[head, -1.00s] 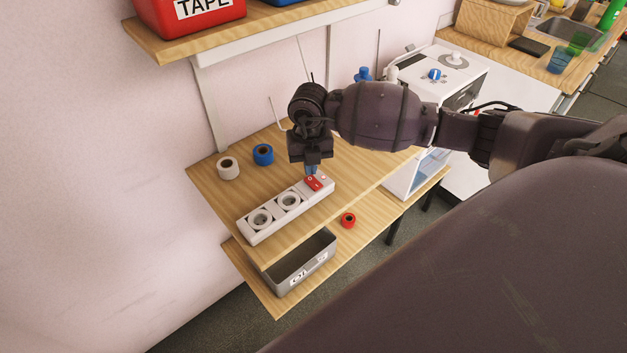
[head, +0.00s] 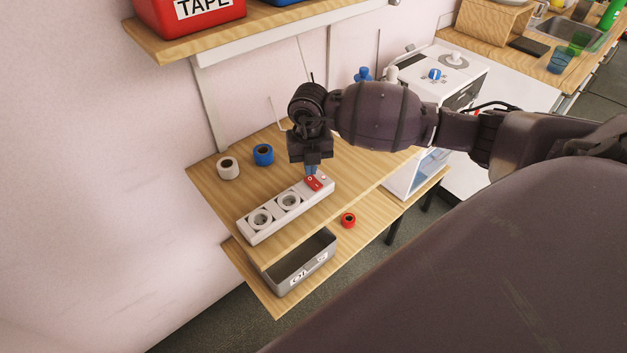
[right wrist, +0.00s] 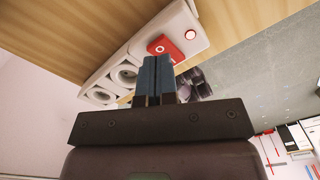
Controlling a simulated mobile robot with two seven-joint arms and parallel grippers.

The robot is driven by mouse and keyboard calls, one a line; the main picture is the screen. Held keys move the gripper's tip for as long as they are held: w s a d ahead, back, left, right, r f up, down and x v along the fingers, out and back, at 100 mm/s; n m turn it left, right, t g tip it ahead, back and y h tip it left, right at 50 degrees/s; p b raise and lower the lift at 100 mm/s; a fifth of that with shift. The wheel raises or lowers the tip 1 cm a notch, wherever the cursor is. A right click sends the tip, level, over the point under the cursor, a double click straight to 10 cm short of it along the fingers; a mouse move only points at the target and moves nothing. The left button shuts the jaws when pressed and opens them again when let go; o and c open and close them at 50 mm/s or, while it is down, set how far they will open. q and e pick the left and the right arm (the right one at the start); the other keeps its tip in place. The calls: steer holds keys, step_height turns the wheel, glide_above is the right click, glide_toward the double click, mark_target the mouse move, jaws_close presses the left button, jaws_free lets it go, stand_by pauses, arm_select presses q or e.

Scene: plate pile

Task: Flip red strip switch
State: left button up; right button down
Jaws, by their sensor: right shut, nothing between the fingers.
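A white power strip (head: 276,220) lies on the wooden shelf, with two round sockets and a red rocker switch (head: 316,184) at its far right end. In the right wrist view the red switch (right wrist: 166,46) shows a white ring mark, and a small round red light sits beside it. My right gripper (head: 311,172) points down at the switch, its blue fingertips closed together and empty. In the right wrist view the fingertips (right wrist: 156,62) are at the edge of the switch; I cannot tell whether they touch it. My left gripper is not in view.
A white tape roll (head: 228,168) and a blue tape roll (head: 263,155) stand behind the strip. A red tape roll (head: 348,220) and a grey bin (head: 300,269) are on the lower shelf. A red TAPE box (head: 190,15) sits on the upper shelf.

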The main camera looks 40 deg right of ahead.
stand_by(0.4)
steer(key=shift+f, duration=0.45)
steer(key=shift+f+b, duration=0.2)
steer(key=shift+b, duration=0.1)
steer(key=shift+f, duration=0.3)
stand_by(0.4)
